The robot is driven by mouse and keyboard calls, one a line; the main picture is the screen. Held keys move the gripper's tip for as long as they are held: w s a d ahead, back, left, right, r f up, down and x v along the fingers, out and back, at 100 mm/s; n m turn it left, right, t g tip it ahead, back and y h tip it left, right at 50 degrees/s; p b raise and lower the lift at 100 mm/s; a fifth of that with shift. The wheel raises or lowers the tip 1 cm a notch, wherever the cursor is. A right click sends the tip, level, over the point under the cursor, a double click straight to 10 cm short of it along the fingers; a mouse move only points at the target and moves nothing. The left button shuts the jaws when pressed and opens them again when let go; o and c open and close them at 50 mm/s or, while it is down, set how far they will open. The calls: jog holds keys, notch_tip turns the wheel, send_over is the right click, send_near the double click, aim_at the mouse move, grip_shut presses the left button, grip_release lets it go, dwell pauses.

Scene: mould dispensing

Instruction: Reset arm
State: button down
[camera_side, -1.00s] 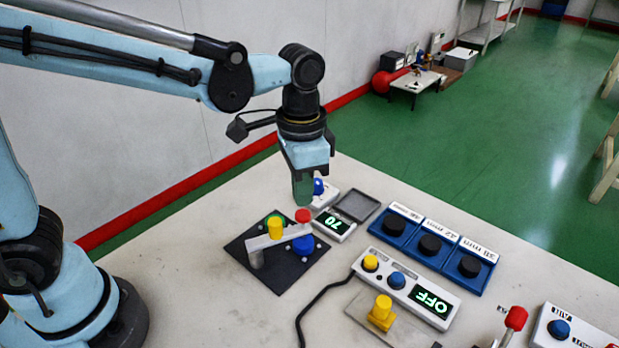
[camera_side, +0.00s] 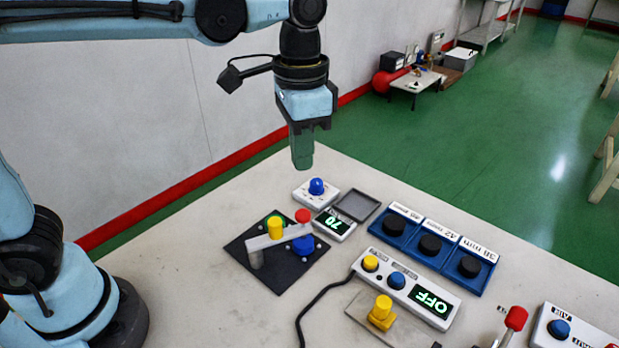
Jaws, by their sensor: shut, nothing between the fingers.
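My gripper (camera_side: 302,160) is shut and empty. It points straight down and hangs in the air above the far part of the table, clear of everything below it. Just below and right of it in the picture is a small white box with a blue knob (camera_side: 317,187). My arm reaches in from the left at the top of the view, and part of it is cut off by the upper edge.
A black plate (camera_side: 262,268) carries a grey bar with yellow, red and blue parts. Table (camera_side: 190,270) left is clear.

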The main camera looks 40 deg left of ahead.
jog(key=shift+r, duration=0.45)
jog(key=s+a+f+n+t, duration=0.2)
jog(key=a+f+n+t, duration=0.1)
jog(key=a, duration=0.3)
jog(key=s+a+f+n+t, duration=0.3)
jog(key=a+t, duration=0.1)
jog(key=a, duration=0.2)
jog(key=shift+s+a+f, duration=0.15)
jog(key=shift+s+f, duration=0.05)
